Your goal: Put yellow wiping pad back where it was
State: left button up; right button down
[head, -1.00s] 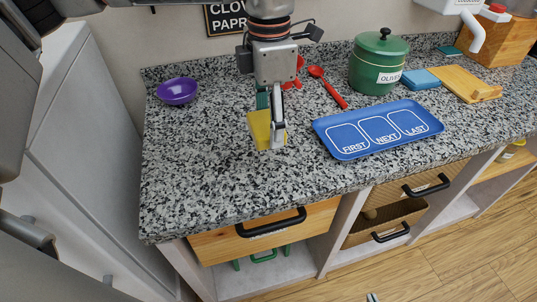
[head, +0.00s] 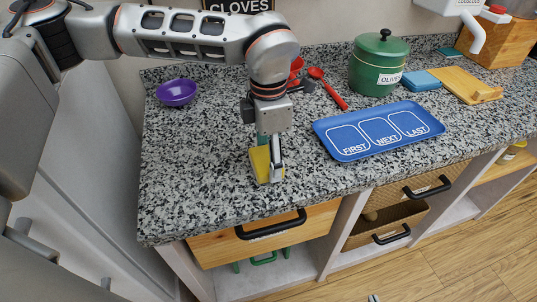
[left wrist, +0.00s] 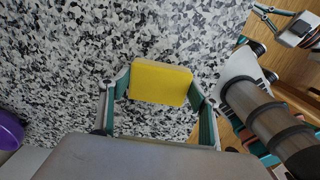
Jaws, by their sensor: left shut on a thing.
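My left gripper (head: 268,166) is shut on the yellow wiping pad (head: 260,164). It holds the pad over the speckled countertop (head: 200,190), near the front edge and above the wooden drawer. In the left wrist view the yellow pad (left wrist: 160,83) sits between the two fingers. I cannot tell whether the pad touches the counter. My right gripper (left wrist: 290,27) shows only in part at the upper right of the left wrist view, and its opening is unclear.
A blue labelled tray (head: 378,130) lies to the right. Behind are red utensils (head: 328,87), a green canister (head: 378,65), a blue sponge (head: 420,80) and a wooden board (head: 465,84). The counter's left part is clear.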

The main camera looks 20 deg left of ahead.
aim_at(268, 158)
pick_arm(q)
jog(key=shift+f, duration=0.1)
jog(key=o, duration=1)
jog(key=shift+o, duration=0.2)
notch_tip(268, 158, up, 12)
jog(key=shift+p, duration=0.3)
